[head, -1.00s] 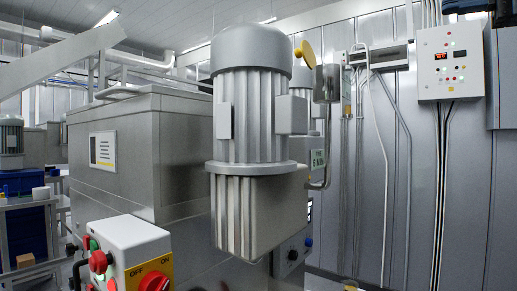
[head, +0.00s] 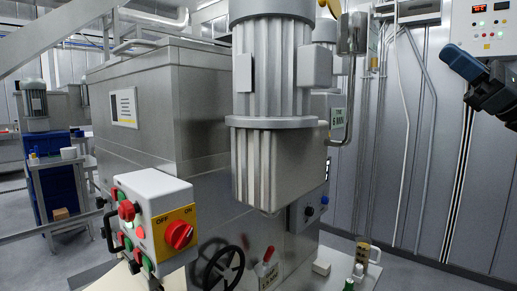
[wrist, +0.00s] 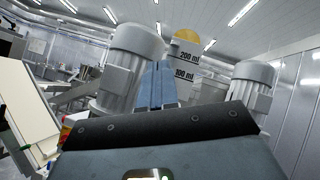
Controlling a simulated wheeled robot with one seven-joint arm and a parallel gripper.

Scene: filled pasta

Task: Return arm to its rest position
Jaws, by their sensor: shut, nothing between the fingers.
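My gripper shows at the right edge of the head view as a blue tip on a dark wrist (head: 462,62), raised in front of the grey wall. In the wrist view its two blue fingers (wrist: 159,84) are together, with nothing seen between them. They point up toward the motors and the ceiling. The gripper appears clear of the machines. Most of my arm is out of the head view.
A large grey motor (head: 272,100) stands in the middle of the head view. A control box (head: 150,215) with a red switch (head: 178,235) is in front at left. A wall panel (head: 484,28) is at upper right.

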